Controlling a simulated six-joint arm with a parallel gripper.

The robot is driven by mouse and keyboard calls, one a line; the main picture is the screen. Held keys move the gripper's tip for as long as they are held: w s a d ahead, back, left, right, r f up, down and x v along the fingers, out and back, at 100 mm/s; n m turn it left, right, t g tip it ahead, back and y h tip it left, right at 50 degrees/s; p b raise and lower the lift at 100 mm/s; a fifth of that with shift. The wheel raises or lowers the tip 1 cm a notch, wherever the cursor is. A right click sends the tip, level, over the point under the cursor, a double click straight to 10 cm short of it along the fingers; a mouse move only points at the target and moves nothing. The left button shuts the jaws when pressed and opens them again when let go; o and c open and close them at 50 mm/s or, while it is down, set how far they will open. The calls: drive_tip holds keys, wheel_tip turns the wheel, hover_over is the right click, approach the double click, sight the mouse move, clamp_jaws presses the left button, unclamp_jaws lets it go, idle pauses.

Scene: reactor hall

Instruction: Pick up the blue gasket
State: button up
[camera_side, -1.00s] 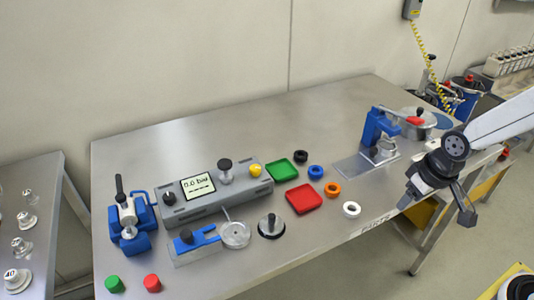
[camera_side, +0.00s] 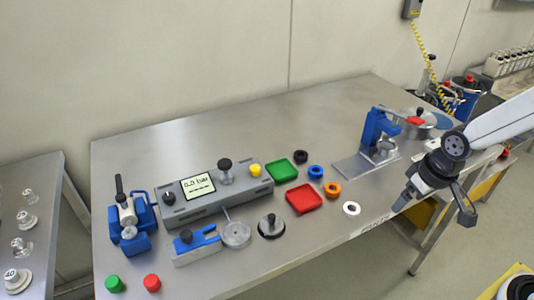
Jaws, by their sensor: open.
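The blue gasket (camera_side: 316,171) is a small ring lying flat on the steel table, just right of the green tray. My gripper (camera_side: 436,207) is open and empty at the right, past the table's front edge. It is well to the right of the blue gasket and apart from it. The gasket is in full view with nothing covering it.
Black (camera_side: 301,156), orange (camera_side: 332,189) and white (camera_side: 351,208) rings lie near the blue one. A green tray (camera_side: 283,170) and red tray (camera_side: 303,199) are at their left. A blue press (camera_side: 373,129) stands behind right. The table's back left is clear.

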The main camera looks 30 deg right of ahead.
drive_tip(key=shift+w, duration=0.1)
drive_tip(key=n+y, duration=0.4)
drive_tip(key=n, duration=1)
approach(318, 166)
drive_tip(key=shift+a+f+g, duration=0.35)
drive_tip(key=shift+a+g, duration=0.05)
drive_tip(key=shift+a, duration=0.35)
drive_tip(key=shift+x, duration=3.9)
drive_tip(key=shift+a, duration=0.1)
drive_tip(key=shift+c, duration=0.2)
drive_tip(key=c, duration=1.3)
drive_tip(key=shift+r, duration=0.15)
